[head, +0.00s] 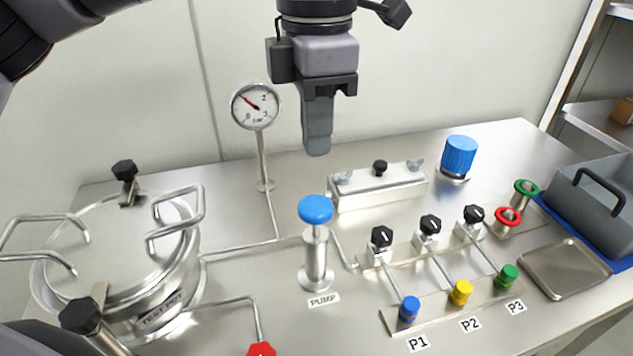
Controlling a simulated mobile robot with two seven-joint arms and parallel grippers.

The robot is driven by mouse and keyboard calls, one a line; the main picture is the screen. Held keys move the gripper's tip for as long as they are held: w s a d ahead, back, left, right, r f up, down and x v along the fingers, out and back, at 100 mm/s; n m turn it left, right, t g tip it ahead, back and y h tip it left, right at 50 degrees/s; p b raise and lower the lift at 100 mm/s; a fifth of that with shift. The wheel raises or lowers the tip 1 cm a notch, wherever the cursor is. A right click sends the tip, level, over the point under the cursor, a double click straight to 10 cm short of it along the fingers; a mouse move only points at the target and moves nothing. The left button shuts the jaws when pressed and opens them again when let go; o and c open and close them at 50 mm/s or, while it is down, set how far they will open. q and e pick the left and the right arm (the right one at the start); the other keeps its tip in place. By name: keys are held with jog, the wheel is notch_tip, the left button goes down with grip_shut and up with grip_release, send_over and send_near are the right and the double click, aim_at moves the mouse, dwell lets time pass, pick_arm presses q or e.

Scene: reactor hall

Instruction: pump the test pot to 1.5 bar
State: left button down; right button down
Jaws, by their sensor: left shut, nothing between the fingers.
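The test pot (160,296) stands at the left, its lid (110,245) on and black-knobbed clamps at its rim. The pump (316,262) stands upright in the middle; its blue knob (315,209) is raised, with a length of bare rod below it. The round gauge (256,106) on a post behind is marked in bar; its red needle points up-left, roughly near 1, hard to read exactly. My left gripper (317,150) points down, shut and empty, above and behind the pump knob, apart from it. My right gripper is not in view.
Pipes (245,248) run between pot and pump. A red knob (261,349) is at the front edge of view. Black-knobbed valves P1, P2 and P3 (430,232) stand right of the pump. A metal block (378,187) lies behind; a steel tray (565,268) and grey bin (590,210) are right.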

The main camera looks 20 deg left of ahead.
aim_at(316, 207)
pick_arm(q)
notch_tip(316, 207, down, 8)
jog(key=shift+f+p, duration=0.15)
jog(key=shift+p, duration=0.45)
notch_tip(316, 207, down, 4)
jog(key=b, duration=0.4)
jog(key=shift+f, duration=0.15)
jog(key=shift+s, duration=0.1)
